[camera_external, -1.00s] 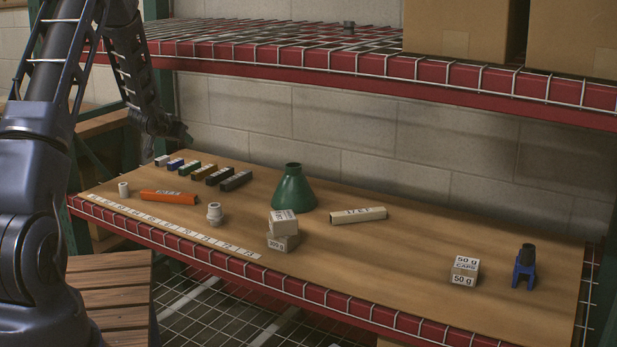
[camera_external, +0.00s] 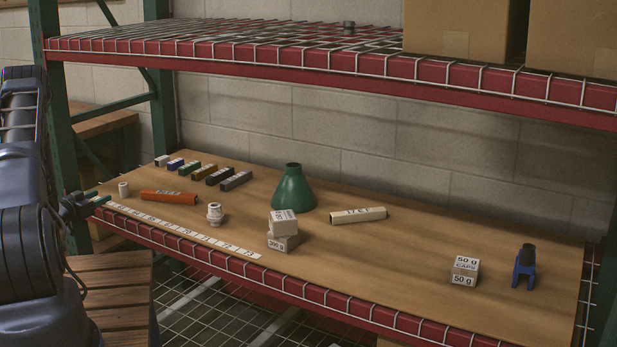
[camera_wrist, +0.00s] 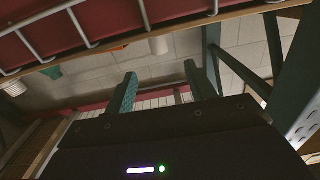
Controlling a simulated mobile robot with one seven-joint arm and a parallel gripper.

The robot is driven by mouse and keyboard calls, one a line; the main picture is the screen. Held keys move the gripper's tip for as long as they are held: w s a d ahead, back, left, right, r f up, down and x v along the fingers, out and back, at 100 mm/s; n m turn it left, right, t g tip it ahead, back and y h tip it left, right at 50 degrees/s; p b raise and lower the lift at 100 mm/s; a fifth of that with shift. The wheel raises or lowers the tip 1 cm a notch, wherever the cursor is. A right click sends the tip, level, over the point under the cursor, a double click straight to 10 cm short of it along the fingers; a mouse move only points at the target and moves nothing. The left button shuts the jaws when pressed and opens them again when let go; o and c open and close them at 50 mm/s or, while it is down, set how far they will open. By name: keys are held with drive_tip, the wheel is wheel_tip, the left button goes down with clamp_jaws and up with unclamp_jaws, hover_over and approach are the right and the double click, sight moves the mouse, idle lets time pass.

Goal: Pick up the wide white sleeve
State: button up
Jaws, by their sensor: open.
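A short plain white cylinder (camera_external: 123,190), apparently the wide white sleeve, stands upright at the board's left end; it also shows in the wrist view (camera_wrist: 158,46). A stepped white fitting (camera_external: 215,213) stands farther right on the board. My gripper (camera_external: 96,198) is open and empty at the shelf's left front edge, left of the cylinder and apart from it. In the wrist view the two green fingers (camera_wrist: 160,76) are spread, pointing toward the cylinder's side of the shelf.
An orange bar (camera_external: 168,197) lies just right of the cylinder. A ruler strip (camera_external: 185,232) runs along the front. Several small bars, a green cone (camera_external: 293,190) and white blocks (camera_external: 284,229) stand farther off. The red front beam (camera_external: 240,275) and green post (camera_external: 60,110) bound the shelf.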

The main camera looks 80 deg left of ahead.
sight(120, 187)
drive_tip(key=x, duration=0.4)
drive_tip(key=shift+w+a+f, duration=0.15)
drive_tip(key=shift+a+f, duration=0.1)
drive_tip(key=shift+a, duration=0.1)
drive_tip(key=shift+r+x, duration=0.15)
drive_tip(key=shift+x, duration=1.15)
drive_tip(key=shift+r+x, duration=0.1)
drive_tip(key=shift+x, duration=1.2)
drive_tip(key=shift+w+d, duration=0.15)
drive_tip(key=shift+d, duration=0.05)
drive_tip(key=shift+c, duration=0.4)
drive_tip(key=c, duration=1)
